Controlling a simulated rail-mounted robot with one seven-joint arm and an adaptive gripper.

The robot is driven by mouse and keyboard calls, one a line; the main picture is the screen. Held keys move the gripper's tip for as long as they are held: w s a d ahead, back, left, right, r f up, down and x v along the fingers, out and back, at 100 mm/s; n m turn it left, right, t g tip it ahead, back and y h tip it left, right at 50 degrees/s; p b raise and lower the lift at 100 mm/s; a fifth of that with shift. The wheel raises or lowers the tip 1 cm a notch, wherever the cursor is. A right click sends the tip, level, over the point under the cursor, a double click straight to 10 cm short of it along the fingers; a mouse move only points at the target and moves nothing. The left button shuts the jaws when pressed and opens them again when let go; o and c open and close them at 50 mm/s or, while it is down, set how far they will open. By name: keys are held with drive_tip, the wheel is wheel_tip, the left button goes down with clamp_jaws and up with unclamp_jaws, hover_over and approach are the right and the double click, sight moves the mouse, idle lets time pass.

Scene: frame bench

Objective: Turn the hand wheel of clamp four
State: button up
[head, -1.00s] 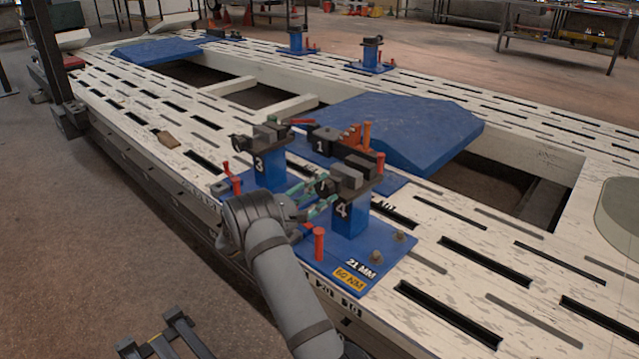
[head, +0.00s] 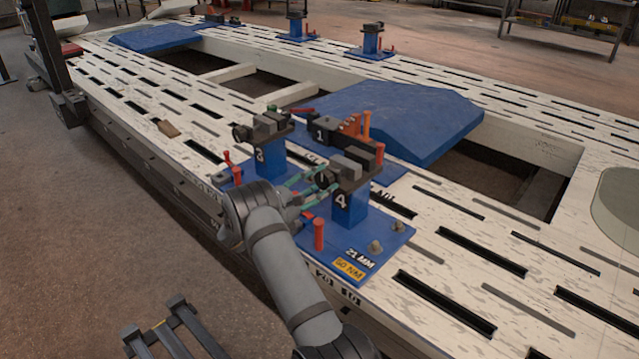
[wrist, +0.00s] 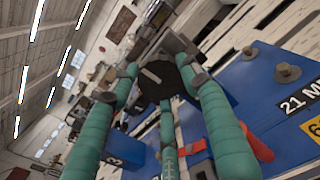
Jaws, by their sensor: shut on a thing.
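Clamp four (head: 349,208) is a blue post marked 4, with dark jaws on top, on a blue base plate near the table's front edge. My gripper (head: 318,180) reaches it from the left with teal fingers. In the wrist view, my gripper's fingers (wrist: 158,82) are closed around the dark round hand wheel (wrist: 160,90), which has a pale bar across its face. In the head view the wheel is small and partly hidden by the fingers. I cannot tell how far it is turned.
Clamp three (head: 266,160) stands just left, and clamp one (head: 325,137) behind. A red upright handle (head: 319,234) stands close to my wrist on the blue plate. A blue sloped cover (head: 420,120) lies farther back. The slotted white table (head: 455,275) is clear at right.

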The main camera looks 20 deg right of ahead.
drive_tip(key=o, duration=0.8)
drive_tip(key=shift+d+r, duration=0.15)
drive_tip(key=shift+r, duration=0.35)
drive_tip(key=o, duration=0.3)
drive_tip(key=shift+f, duration=0.15)
drive_tip(key=shift+o, duration=0.2)
drive_tip(key=shift+a+f, duration=0.1)
drive_tip(key=shift+a, duration=0.1)
drive_tip(key=shift+s+a, duration=0.1)
drive_tip(key=shift+a, duration=0.2)
drive_tip(key=v, duration=1.1)
